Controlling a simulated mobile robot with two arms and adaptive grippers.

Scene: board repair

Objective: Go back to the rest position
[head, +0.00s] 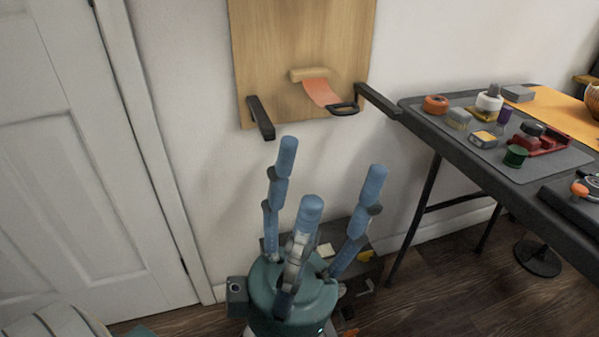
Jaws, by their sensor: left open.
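My left gripper (322,172) is in the lower middle of the head view, with a teal body and three blue fingers pointing up. The fingers are spread apart and nothing is between them. Its fingertips show a little below the wooden board (290,45) on the wall. An orange strap (320,93) hangs from a light wooden block (308,74) on the board and ends at a black ring (343,109). My right gripper is not in view.
Two black brackets (260,117) flank the board's lower edge. A dark table (460,150) at the right holds a grey mat with several small parts. A low dark box (345,228) with small items stands behind the gripper. A white door (80,150) is at the left.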

